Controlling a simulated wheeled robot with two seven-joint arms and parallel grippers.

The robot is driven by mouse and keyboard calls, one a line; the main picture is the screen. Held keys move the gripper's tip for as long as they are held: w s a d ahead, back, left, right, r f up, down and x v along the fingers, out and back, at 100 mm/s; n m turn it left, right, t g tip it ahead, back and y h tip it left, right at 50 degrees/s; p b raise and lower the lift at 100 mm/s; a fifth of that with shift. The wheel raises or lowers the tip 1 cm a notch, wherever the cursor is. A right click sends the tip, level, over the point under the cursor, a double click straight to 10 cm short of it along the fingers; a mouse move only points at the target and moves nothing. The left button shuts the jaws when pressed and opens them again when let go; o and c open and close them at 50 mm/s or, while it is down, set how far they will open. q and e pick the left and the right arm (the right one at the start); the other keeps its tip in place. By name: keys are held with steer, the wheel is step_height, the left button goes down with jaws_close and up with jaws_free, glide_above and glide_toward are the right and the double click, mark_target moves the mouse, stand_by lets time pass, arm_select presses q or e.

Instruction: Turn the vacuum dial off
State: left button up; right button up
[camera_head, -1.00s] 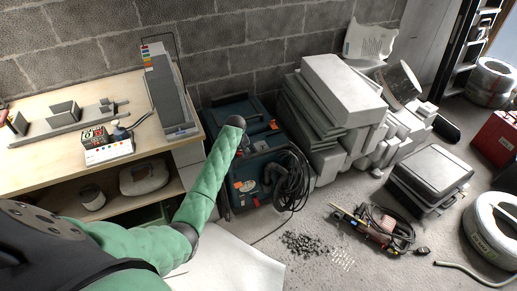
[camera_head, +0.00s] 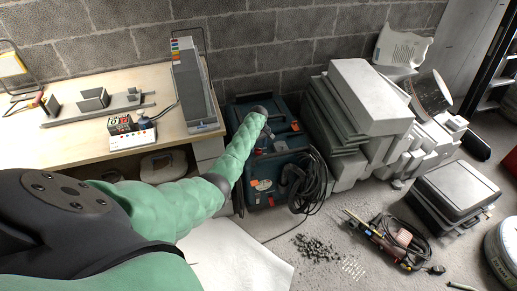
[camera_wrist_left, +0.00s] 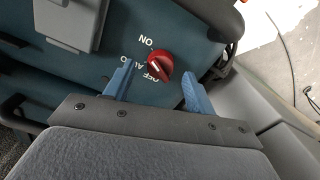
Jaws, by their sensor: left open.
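The blue vacuum (camera_head: 263,185) stands on the floor between the workbench and the white stack. Its red dial (camera_wrist_left: 160,66) shows in the left wrist view on the blue panel, with white ON, AUTO and OFF lettering around its left and lower side. I cannot tell clearly which mark the dial points to. My left gripper (camera_head: 262,117) is over the vacuum's top in the head view. In the left wrist view its blue fingers (camera_wrist_left: 157,70) are open, one on each side of the dial, with gaps showing. The dial is hidden in the head view. My right gripper is not in view.
The wooden workbench (camera_head: 75,138) is at the left with a control box (camera_head: 131,136). White slabs (camera_head: 362,97) are stacked right of the vacuum. A black hose (camera_head: 313,190) hangs on its right side. A grey case (camera_head: 453,192) and cabled tools lie on the floor.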

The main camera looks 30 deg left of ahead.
mark_target(258, 150)
arm_select(q)
steer(key=shift+f, duration=1.15)
steer(key=shift+c, duration=0.6)
steer(key=c, duration=0.8)
steer(key=shift+c, duration=0.2)
